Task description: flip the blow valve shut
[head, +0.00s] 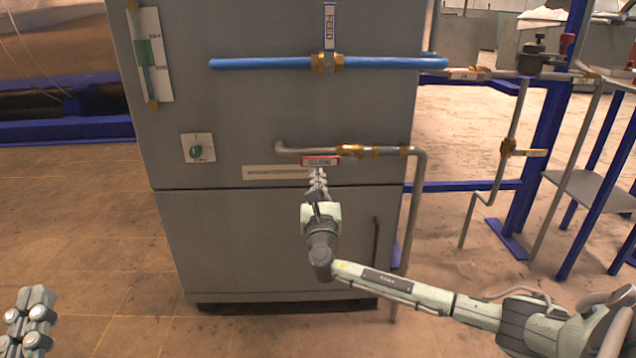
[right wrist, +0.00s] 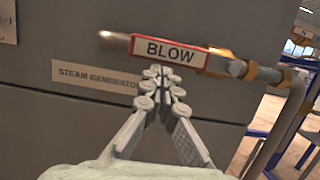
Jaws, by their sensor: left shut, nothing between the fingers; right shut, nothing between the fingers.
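The blow valve's handle (head: 321,161) is a red-edged plate with a white label on a grey pipe at the cabinet front. In the right wrist view the handle (right wrist: 168,51) reads BLOW and lies roughly along the pipe. Its brass valve body (head: 350,150) is at the handle's right end. My right gripper (head: 318,174) is shut and empty, its fingertips just below the handle. In the right wrist view the fingertips (right wrist: 157,72) are close under the label; I cannot tell whether they touch it. My left gripper (head: 34,300) is shut and empty at the lower left, away from the cabinet.
The grey cabinet (head: 270,240) carries a steam generator label (right wrist: 95,77), a green knob (head: 196,149) and a blue pipe (head: 260,63) with an upright blue valve handle (head: 329,25). The grey pipe bends down at the cabinet's right edge. Floor left of the cabinet is clear.

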